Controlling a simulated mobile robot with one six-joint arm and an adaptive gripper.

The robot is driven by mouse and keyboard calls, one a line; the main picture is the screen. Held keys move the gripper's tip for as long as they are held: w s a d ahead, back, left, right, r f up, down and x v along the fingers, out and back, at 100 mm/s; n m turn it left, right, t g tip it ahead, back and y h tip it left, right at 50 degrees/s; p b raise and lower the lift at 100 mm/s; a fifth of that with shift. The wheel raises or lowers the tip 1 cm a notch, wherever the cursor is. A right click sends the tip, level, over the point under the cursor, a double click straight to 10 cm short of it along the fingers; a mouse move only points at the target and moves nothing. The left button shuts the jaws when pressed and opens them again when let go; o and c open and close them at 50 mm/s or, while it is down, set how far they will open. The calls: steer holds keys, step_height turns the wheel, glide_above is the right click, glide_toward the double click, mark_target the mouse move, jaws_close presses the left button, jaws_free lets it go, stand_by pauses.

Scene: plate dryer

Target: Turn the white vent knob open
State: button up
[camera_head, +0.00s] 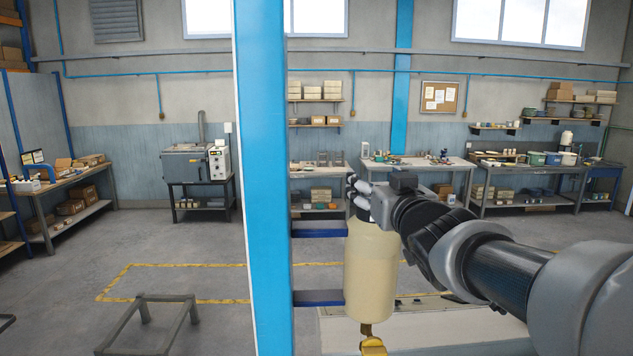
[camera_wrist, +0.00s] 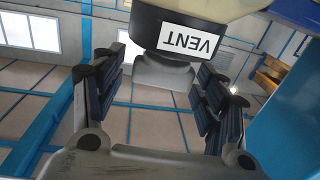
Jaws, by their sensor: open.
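The vent knob (camera_wrist: 162,74) shows in the wrist view as a pale grey piece, partly in shadow, beside a black cap (camera_wrist: 150,28) with a white VENT label (camera_wrist: 188,41). The label reads upside down. My gripper (camera_wrist: 163,84) is open, with one finger on each side of the knob and visible gaps between pads and knob. In the head view, my gripper (camera_head: 362,193) is at the top of a cream cylinder (camera_head: 371,270), which hangs upright beside a blue post. There the knob is hidden or too small to make out.
The blue post (camera_head: 260,180) stands just left of the cylinder, with blue brackets (camera_head: 318,298) reaching towards it. A yellow fitting (camera_head: 373,345) is at the cylinder's bottom. A low metal frame (camera_head: 150,322) stands on the floor at left. Workbenches (camera_head: 520,178) line the far wall.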

steer(key=shift+c, duration=0.2)
steer(key=c, duration=1)
